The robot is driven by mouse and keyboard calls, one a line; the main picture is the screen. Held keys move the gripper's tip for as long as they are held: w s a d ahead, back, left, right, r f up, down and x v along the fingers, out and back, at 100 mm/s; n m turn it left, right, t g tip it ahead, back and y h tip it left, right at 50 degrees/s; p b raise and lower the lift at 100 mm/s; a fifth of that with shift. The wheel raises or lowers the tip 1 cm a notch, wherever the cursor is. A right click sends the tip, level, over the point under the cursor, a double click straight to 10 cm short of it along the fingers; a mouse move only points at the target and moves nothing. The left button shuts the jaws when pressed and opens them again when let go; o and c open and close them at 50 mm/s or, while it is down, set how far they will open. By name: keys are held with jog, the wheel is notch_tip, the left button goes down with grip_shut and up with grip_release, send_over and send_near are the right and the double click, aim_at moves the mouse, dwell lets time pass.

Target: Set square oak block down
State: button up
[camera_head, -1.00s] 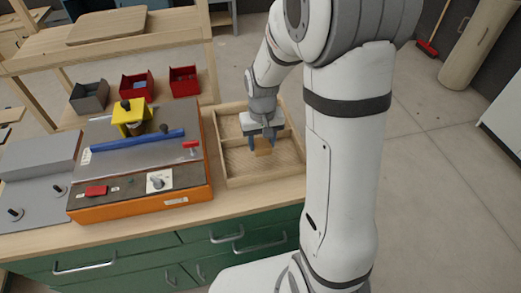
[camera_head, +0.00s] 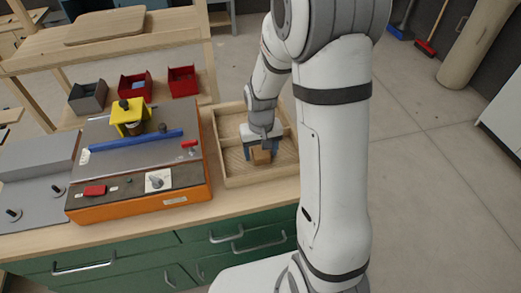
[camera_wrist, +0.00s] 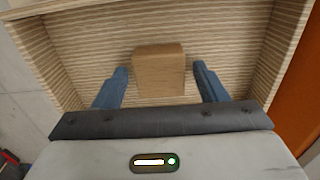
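The square oak block (camera_wrist: 159,72) rests in the front compartment of the wooden tray (camera_head: 232,183), as the wrist view shows. In the head view the block (camera_head: 261,157) sits just below my fingers. My gripper (camera_wrist: 160,86) is open, with one blue finger on each side of the block and a clear gap on both sides. In the head view my gripper (camera_head: 261,153) reaches down into the tray. The block's underside is hidden.
An orange machine (camera_head: 140,200) with a yellow part (camera_head: 127,117) and a blue bar stands left of the tray. A grey bin (camera_head: 88,97) and two red bins (camera_head: 183,81) stand behind it. The tray has low walls and a divider.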

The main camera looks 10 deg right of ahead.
aim_at(261, 152)
jog(key=shift+r, duration=0.1)
notch_tip(261, 152, up, 11)
jog(key=s+r+t, duration=0.1)
jog(key=s+r, duration=0.2)
jog(key=s, duration=0.5)
jog(key=s+d+r+t, duration=0.1)
jog(key=s+r, duration=0.3)
jog(key=s, duration=0.4)
jog(key=shift+r+t+p, duration=0.25)
jog(key=shift+t+p, duration=0.05)
jog(key=shift+p, duration=0.05)
jog(key=shift+s, duration=0.1)
dwell(0.7)
